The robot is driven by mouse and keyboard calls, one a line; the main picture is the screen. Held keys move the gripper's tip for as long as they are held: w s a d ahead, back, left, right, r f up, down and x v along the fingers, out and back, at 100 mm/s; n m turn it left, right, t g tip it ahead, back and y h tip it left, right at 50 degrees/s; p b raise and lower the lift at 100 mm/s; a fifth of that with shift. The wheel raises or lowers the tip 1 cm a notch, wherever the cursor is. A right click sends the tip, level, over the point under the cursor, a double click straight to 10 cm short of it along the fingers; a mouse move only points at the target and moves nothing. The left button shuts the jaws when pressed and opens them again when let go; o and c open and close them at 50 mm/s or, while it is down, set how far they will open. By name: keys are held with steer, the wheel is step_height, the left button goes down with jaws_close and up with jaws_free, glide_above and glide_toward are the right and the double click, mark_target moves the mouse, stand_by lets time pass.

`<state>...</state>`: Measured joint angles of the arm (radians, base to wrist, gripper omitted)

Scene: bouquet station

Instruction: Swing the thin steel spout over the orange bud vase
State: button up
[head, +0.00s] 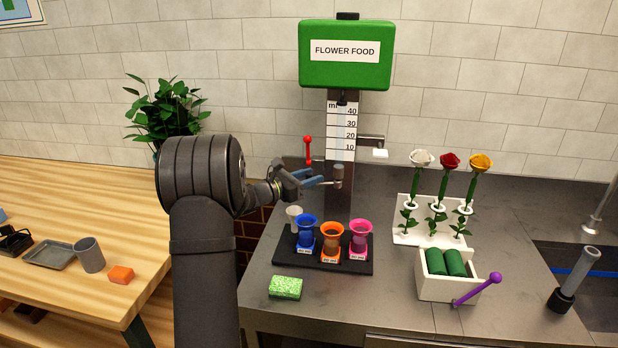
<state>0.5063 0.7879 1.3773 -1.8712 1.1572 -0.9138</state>
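The orange bud vase (332,240) stands upright in the middle of a black tray (290,258), between the blue vase (306,231) and the pink vase (360,234). A small grey metal piece (338,175), which looks like the end of the thin steel spout, sits in front of the dispenser column, above and slightly right of the orange vase. Its thin parts are too small to make out. My gripper (319,176) points right, its blue-tipped fingers apart, just left of this metal piece. I see nothing between the fingers.
The green flower food dispenser (345,72) stands behind, with a red-knobbed lever (307,150) and a right-hand side arm with a white end (380,153). A small whitish cup (294,214) is beside the blue vase. A green sponge (286,287) lies in front. A flower rack (405,237) stands right.

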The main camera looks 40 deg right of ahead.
steer(key=shift+c, duration=0.3)
jaws_close()
steer(key=shift+s+t, duration=0.15)
steer(key=shift+t, duration=0.15)
steer(key=s+d+n+t+y, duration=0.1)
steer(key=s+n+t, duration=0.4)
steer(key=s, duration=0.5)
steer(key=shift+d+n+t+y, duration=0.25)
steer(key=shift+t+y, duration=0.35)
steer(key=shift+t, duration=0.8)
steer(key=shift+a+n+t, duration=0.1)
steer(key=shift+n+t, duration=0.15)
steer(key=shift+t, duration=0.05)
